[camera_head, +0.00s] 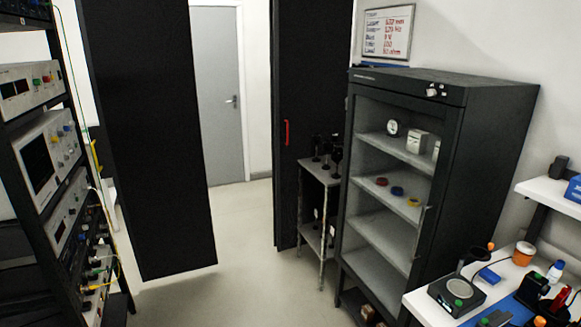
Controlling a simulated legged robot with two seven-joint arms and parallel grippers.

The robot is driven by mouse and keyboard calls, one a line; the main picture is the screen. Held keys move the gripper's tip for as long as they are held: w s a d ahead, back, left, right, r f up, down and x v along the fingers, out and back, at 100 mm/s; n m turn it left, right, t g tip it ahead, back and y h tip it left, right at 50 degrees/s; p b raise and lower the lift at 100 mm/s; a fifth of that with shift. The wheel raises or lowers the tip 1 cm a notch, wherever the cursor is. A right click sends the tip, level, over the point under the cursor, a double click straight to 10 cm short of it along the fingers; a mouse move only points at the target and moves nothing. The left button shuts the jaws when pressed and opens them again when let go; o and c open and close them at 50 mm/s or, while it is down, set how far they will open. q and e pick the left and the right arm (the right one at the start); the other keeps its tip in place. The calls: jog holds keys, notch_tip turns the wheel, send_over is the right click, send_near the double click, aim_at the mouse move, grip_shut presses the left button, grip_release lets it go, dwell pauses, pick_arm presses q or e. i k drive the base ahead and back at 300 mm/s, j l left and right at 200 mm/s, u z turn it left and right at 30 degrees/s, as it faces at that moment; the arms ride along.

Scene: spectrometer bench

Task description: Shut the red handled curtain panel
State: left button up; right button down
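The red handle (286,132) is a short upright bar on a tall black curtain panel (298,60) right of the middle. A second black panel (150,130) hangs to the left, with no handle that I can see. A wide gap lies between the two panels, so the curtain stands open there. The lower right part of the red handled panel is partly hidden by a small stand. Neither of my grippers shows in this view.
A grey door (217,110) shows through the gap. A small stand (318,180) and a dark cabinet (440,160) stand at the right. An instrument rack (45,170) is at the left. A white bench (425,303) fills the lower right. The floor (235,230) between is clear.

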aim_at(312, 39)
jog(key=i, duration=0.6)
jog(key=i+z, duration=0.15)
jog(key=i, duration=0.45)
jog(key=i+j, duration=0.15)
jog(key=i, duration=0.4)
jog(key=i+j+z, duration=0.1)
jog(key=i, duration=0.5)
